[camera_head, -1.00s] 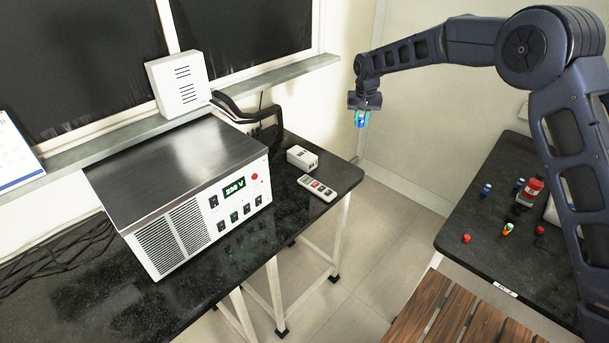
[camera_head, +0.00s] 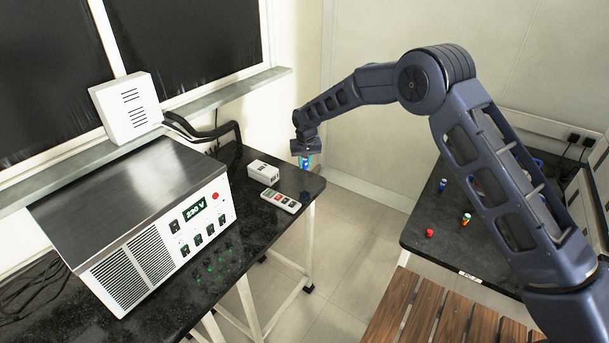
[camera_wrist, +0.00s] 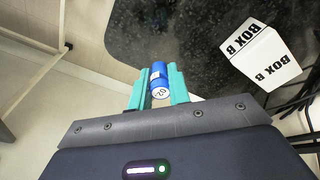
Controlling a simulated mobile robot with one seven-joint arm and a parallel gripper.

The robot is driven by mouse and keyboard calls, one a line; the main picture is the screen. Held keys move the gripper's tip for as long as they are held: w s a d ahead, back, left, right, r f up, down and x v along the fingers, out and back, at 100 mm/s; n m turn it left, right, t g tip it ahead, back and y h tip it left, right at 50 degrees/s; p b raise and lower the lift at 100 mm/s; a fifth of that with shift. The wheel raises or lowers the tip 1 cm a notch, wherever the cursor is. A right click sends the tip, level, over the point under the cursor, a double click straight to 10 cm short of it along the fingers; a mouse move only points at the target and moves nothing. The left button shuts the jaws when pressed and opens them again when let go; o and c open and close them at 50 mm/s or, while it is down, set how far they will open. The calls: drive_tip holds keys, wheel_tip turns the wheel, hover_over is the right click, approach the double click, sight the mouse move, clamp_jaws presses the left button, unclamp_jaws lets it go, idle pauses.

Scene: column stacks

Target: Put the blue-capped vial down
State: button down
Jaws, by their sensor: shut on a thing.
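The blue-capped vial (camera_wrist: 160,82) is between the teal fingers of my gripper (camera_wrist: 159,88) in the wrist view. Its end facing the camera is white with dark writing. My gripper is shut on it. In the head view, my gripper (camera_head: 304,162) holds the vial (camera_head: 304,162) near the right end of the left black bench (camera_head: 311,184). In the wrist view, the vial appears near the edge of a dark speckled top (camera_wrist: 190,45); its height above the surface is hard to tell.
A white box (camera_head: 263,172), labelled BOX B in the wrist view (camera_wrist: 264,60), and a remote (camera_head: 281,200) lie on the left bench beside a large power unit (camera_head: 150,220). A right-hand black table (camera_head: 425,215) holds several small vials. Floor lies between the benches.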

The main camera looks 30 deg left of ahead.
sight(305, 181)
drive_tip(key=shift+f, duration=2.95)
drive_tip(key=shift+f, duration=0.2)
drive_tip(key=c, duration=1.3)
unclamp_jaws()
drive_tip(key=shift+r, duration=0.1)
drive_tip(key=r, duration=0.4)
drive_tip(key=d+r, duration=0.1)
drive_tip(key=r, duration=0.3)
drive_tip(key=s+r, duration=0.1)
drive_tip(key=r, duration=0.3)
drive_tip(key=shift+s+d, duration=0.1)
drive_tip(key=shift+d, duration=0.05)
